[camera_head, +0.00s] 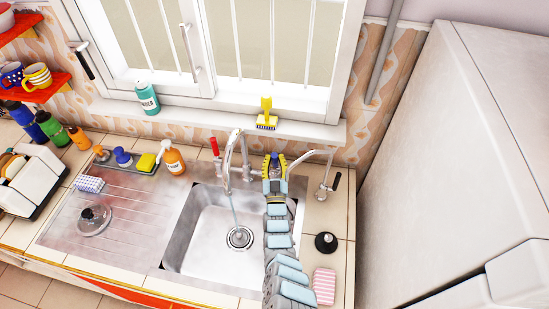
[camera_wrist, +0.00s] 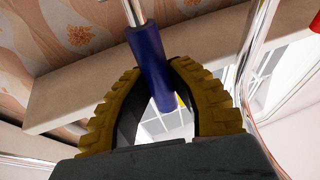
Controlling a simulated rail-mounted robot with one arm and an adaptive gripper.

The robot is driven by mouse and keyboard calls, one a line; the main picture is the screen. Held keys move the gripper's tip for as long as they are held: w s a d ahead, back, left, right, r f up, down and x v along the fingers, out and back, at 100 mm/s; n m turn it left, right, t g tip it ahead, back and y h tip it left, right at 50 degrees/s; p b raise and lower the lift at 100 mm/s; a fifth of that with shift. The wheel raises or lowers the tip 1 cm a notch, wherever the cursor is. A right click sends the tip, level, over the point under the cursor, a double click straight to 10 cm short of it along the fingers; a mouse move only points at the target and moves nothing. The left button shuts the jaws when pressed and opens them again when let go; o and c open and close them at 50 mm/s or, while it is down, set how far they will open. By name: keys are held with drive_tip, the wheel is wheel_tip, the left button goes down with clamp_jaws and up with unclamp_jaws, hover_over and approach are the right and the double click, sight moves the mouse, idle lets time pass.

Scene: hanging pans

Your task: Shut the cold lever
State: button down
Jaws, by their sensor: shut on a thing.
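The cold lever has a blue grip on a metal stem; it shows in the wrist view (camera_wrist: 149,55), angled between my two yellow ridged fingers. My gripper (camera_wrist: 158,72) is shut on this blue grip. In the head view my gripper (camera_head: 273,164) is at the right rear of the sink, beside the tap, and mostly hides the lever. The chrome tap (camera_head: 228,160) arches over the sink, and a thin stream of water (camera_head: 235,212) falls from it. The red-gripped lever (camera_head: 214,146) stands to the left of the tap.
The steel sink (camera_head: 195,240) lies below and left of my arm. A second slim spout (camera_head: 322,190) stands close on the right. A yellow brush (camera_head: 267,116) is on the sill behind.

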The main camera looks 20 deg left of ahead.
drive_tip(key=shift+w+a+r+g+h+p, duration=0.25)
drive_tip(key=shift+w+r+g+p, duration=0.4)
drive_tip(key=shift+p, duration=1.3)
drive_tip(key=shift+w+f+m+g+h+p, duration=0.3)
drive_tip(key=shift+g+p, duration=0.25)
drive_tip(key=shift+p, duration=0.15)
drive_tip(key=shift+w+f, duration=0.15)
drive_tip(key=shift+f, duration=0.05)
drive_tip(key=c, duration=0.9)
unclamp_jaws()
drive_tip(key=shift+d+f, duration=0.1)
drive_tip(key=shift+d, duration=0.05)
